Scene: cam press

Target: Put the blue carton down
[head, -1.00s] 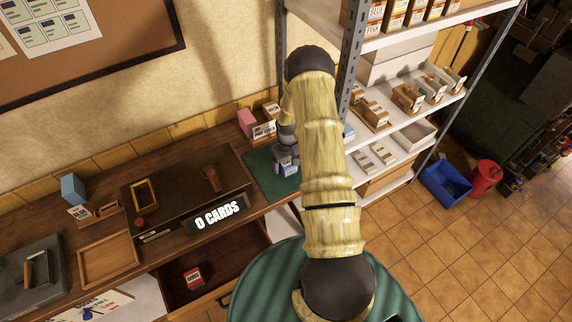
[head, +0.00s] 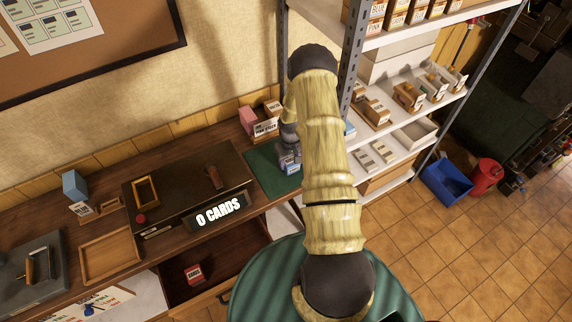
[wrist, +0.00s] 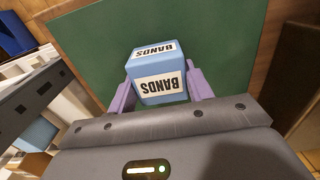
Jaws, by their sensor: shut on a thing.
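The blue carton (wrist: 160,76), with white labels reading BANDS, sits between the two purple fingers of my gripper (wrist: 160,85) in the wrist view. The fingers are shut on its sides. In the head view the carton (head: 291,166) shows below my gripper (head: 289,158), over the green mat (head: 262,172). The mat also fills the background of the wrist view (wrist: 215,40). I cannot tell whether the carton touches the mat.
A pink carton (head: 247,116) and white-labelled boxes (head: 266,128) stand behind the mat. A shelf rack (head: 346,75) rises close on the right. An open drawer (head: 225,268) holds a red carton (head: 194,273).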

